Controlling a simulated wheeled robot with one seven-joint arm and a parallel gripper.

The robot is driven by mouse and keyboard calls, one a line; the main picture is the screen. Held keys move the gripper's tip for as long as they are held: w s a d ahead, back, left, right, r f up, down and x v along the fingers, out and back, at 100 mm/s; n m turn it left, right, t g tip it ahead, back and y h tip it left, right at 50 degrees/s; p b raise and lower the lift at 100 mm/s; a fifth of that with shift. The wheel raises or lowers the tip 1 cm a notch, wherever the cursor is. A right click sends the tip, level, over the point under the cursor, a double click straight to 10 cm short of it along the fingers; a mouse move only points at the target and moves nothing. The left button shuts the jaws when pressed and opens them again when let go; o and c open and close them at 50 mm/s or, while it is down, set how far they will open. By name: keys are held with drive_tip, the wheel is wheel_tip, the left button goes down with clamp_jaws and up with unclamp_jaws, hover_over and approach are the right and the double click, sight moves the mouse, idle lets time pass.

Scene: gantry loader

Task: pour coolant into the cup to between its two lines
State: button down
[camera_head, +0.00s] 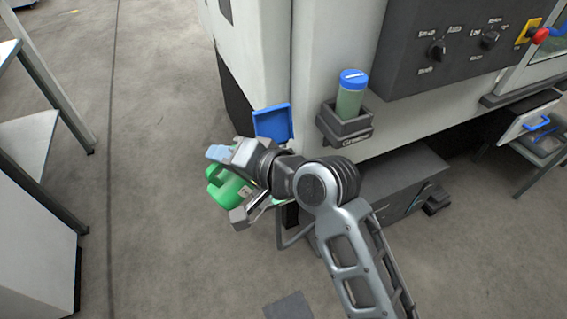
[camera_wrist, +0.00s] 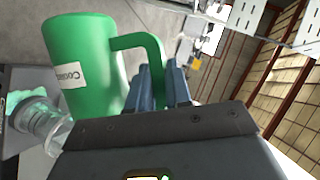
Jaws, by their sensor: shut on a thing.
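A green jug (camera_wrist: 75,85) with a white label that reads as coolant is held by its handle in my gripper (camera_wrist: 165,88). In the head view the jug (camera_head: 226,190) looks tilted beside the machine's corner, and my gripper (camera_head: 233,184) partly covers it. In the wrist view a clear cup (camera_wrist: 45,130) is at the lower left, close to the jug's end, with pale green showing at it. Its two lines and liquid level cannot be made out. In the head view an open blue lid (camera_head: 272,122) stands just behind my wrist, and the cup is hidden.
A blue-capped bottle (camera_head: 350,93) of green liquid stands in a dark holder (camera_head: 343,125) on the machine front. A dark control panel (camera_head: 455,40) is above right. A table (camera_head: 30,155) stands at far left. The floor (camera_head: 160,150) between is clear.

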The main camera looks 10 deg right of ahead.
sight(224, 178)
drive_tip(key=shift+w+d+r, duration=0.15)
drive_tip(key=shift+w+d, duration=0.35)
drive_tip(key=shift+d, duration=0.2)
drive_tip(key=shift+w+d+r, duration=0.1)
drive_tip(key=shift+d, duration=0.15)
drive_tip(key=shift+w+d+r+m+y, duration=0.2)
drive_tip(key=shift+d+r+m+y, duration=0.1)
drive_tip(key=shift+d+r+m, duration=0.1)
idle(1.6)
drive_tip(key=a+f+n, duration=0.1)
drive_tip(key=s+a+f+n+h, duration=0.1)
drive_tip(key=f, duration=0.1)
drive_tip(key=shift+s+a+f, duration=0.1)
drive_tip(key=shift+a+f, duration=0.05)
drive_tip(key=shift+f+h, duration=0.15)
drive_tip(key=shift+h, duration=0.15)
drive_tip(key=shift+s+a+f+n+t+h, duration=0.15)
drive_tip(key=shift+s+a+f+n+h, duration=0.15)
drive_tip(key=shift+f, duration=0.35)
drive_tip(key=shift+s+a+f+n+t+h, duration=0.1)
drive_tip(key=shift+a+f+n+t+h, duration=0.1)
drive_tip(key=shift+a+f+n, duration=0.3)
drive_tip(key=shift+d+f, duration=0.1)
drive_tip(key=shift+f, duration=0.05)
idle(0.7)
